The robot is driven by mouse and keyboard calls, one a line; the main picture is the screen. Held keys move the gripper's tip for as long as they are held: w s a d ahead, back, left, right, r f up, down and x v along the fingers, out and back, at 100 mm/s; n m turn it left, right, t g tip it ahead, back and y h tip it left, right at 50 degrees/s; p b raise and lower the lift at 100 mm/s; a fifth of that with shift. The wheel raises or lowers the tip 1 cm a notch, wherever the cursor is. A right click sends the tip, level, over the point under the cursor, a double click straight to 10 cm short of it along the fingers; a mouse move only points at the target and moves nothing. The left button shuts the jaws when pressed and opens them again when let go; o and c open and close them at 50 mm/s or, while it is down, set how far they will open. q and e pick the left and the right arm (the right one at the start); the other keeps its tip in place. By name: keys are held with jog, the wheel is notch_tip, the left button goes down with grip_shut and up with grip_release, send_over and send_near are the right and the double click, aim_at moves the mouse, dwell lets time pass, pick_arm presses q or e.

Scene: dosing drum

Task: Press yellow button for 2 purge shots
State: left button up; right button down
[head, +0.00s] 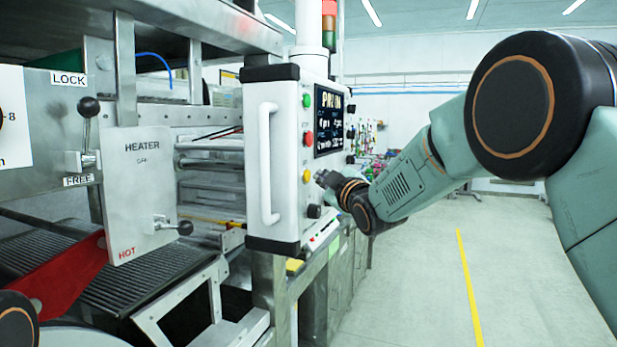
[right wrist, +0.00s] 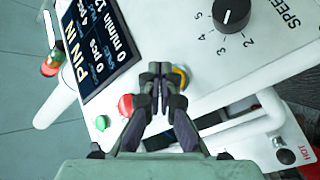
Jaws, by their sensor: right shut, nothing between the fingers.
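The yellow button (head: 307,176) is on the white control panel (head: 287,205), below the red button (head: 308,139) and the green button (head: 307,101). My right gripper (head: 321,177) is shut and empty, with its fingertips close to the right of the yellow button at about its height. In the right wrist view the shut fingertips (right wrist: 160,72) partly cover the yellow button (right wrist: 183,77). I cannot tell whether they touch it. My left gripper is not in view.
A display (head: 328,121) and a black SPEED knob (right wrist: 231,14) are on the panel. A white handle (head: 267,165) stands out at its left. A plate marked HEATER, HOT (head: 140,190) and a red part (head: 62,275) are further left. The floor at right is clear.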

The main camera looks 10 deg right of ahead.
jog(key=shift+w+f, duration=0.1)
jog(key=shift+w, duration=0.05)
jog(key=shift+a, duration=0.25)
jog(key=shift+w+d, duration=0.1)
dwell(0.3)
jog(key=shift+w+a, duration=0.25)
jog(key=shift+a, duration=0.2)
dwell(0.4)
jog(key=shift+s+d, duration=0.15)
jog(key=shift+d, duration=0.05)
jog(key=shift+s+d+b, duration=0.3)
jog(key=shift+s+d, duration=0.15)
dwell(0.4)
